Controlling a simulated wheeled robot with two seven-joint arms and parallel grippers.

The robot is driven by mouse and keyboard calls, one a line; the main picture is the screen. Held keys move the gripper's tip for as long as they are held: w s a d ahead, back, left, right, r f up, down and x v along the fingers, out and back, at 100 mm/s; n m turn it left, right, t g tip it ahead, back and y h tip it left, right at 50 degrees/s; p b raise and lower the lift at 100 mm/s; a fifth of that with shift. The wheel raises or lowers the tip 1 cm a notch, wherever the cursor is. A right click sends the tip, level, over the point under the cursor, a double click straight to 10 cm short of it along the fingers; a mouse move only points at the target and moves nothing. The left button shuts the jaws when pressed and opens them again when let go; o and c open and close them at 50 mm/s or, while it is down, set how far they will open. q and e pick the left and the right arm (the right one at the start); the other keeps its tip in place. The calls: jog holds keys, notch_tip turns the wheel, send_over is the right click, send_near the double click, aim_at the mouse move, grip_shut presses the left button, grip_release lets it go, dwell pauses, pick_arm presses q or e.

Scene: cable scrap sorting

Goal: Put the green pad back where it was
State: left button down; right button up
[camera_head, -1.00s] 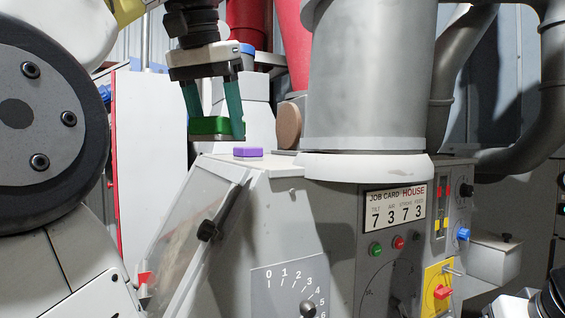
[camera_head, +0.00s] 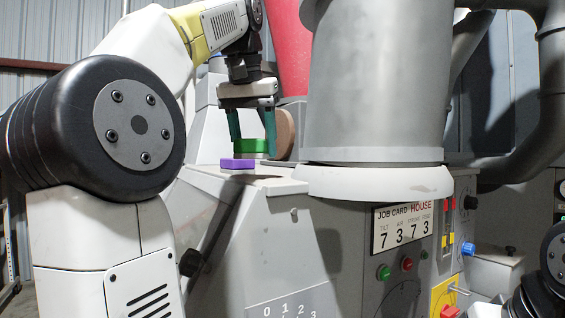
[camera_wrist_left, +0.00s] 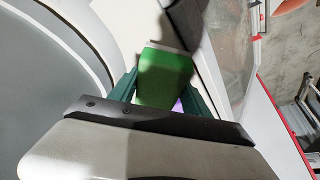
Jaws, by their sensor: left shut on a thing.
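My left gripper (camera_head: 253,148) is shut on the green pad (camera_head: 251,146), which sits between its two teal fingers. In the left wrist view the pad (camera_wrist_left: 165,76) fills the gap between the fingers. A purple pad (camera_head: 237,163) lies on the grey machine's top ledge, just below the green pad and slightly left of it in the head view. A sliver of purple (camera_wrist_left: 178,105) shows beside the green pad in the left wrist view. I cannot tell whether the green pad touches anything beneath it. My right gripper is not seen.
A brown round disc (camera_head: 286,132) stands upright just right of my left gripper. The large grey cylinder (camera_head: 375,90) rises close to the right of the ledge. A red cone (camera_head: 284,50) is behind. The machine front carries a job card (camera_head: 401,228), buttons and a dial.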

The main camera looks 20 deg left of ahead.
pick_arm(q)
jog(key=shift+w+d+f, duration=0.1)
jog(key=shift+w+d, duration=0.2)
jog(key=shift+w, duration=0.35)
jog(key=shift+w+d+f, duration=0.1)
jog(key=shift+w+d, duration=0.2)
jog(key=shift+w, duration=0.3)
jog(key=shift+f, duration=1.65)
jog(key=shift+f, duration=0.15)
jog(key=c, duration=0.5)
grip_release()
jog(key=shift+v, duration=3.95)
jog(key=shift+a, duration=0.1)
